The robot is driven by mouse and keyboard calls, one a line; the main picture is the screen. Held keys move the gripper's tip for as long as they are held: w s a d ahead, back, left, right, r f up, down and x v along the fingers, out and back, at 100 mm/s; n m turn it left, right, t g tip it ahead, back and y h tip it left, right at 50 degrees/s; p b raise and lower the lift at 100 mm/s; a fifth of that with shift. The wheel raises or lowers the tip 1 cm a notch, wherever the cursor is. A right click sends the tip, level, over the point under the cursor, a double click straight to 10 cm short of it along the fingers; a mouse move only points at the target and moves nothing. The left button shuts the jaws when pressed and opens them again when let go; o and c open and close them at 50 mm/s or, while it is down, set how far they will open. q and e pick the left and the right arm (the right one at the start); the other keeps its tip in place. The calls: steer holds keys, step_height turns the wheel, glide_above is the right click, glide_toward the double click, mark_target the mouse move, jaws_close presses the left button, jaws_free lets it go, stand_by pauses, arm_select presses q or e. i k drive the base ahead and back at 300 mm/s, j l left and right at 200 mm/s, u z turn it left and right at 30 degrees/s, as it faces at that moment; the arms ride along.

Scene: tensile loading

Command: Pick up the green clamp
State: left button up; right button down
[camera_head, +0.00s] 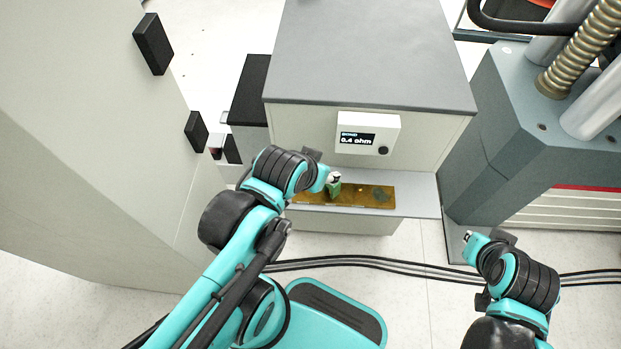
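The green clamp (334,189) is small and stands at the left part of a brown-gold board on a low grey shelf. My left gripper (333,179) is right at the clamp, its tip overlapping the clamp's top in the picture. I cannot tell whether its fingers are closed on the clamp, as they are small and partly hidden. My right gripper (468,237) is at the lower right, away from the clamp, beside the grey machine. Its fingers are too small to read.
The brown-gold board (362,196) lies on the shelf (424,190) below a white meter (367,134) reading 0.4 ohm. A grey-topped cabinet (370,50) stands behind. A large machine (530,130) stands right, a tall pale cabinet (90,150) left. Black cables (400,264) cross the floor.

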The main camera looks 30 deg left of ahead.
mark_target(335, 189)
steer(key=u, duration=0.75)
steer(key=i, duration=0.25)
